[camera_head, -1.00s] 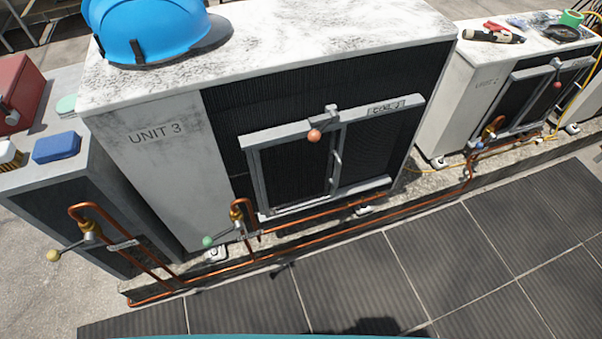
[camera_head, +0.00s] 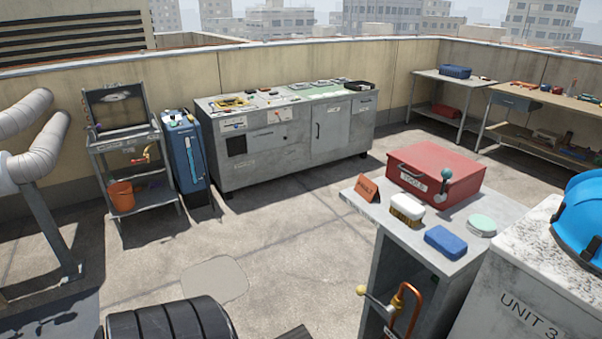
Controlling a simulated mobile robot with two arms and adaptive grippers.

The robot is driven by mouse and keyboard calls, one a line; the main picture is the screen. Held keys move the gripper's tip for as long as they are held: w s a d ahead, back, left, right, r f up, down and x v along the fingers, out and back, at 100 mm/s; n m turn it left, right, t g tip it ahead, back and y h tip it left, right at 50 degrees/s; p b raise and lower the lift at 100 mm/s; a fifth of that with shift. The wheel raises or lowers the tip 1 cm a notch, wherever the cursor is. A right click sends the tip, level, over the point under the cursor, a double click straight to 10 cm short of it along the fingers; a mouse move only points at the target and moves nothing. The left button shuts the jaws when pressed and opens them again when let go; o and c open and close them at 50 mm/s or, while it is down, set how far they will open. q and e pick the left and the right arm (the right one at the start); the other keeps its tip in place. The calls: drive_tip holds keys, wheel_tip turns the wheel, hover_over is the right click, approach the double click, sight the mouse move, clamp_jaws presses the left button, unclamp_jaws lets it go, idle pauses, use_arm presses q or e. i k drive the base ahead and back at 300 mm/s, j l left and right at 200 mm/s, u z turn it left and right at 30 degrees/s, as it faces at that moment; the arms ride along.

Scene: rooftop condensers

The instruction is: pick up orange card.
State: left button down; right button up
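A blue sponge-like block (camera_head: 445,241) and a pale green round item (camera_head: 482,224) share the cabinet top. A blue helmet (camera_head: 583,222) sits on UNIT 3 at right. A valve on a copper pipe (camera_head: 408,300) stands in front. Open floor (camera_head: 290,240) lies left.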

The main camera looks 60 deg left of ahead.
sight(364, 186)
drive_tip(key=u, duration=1.4)
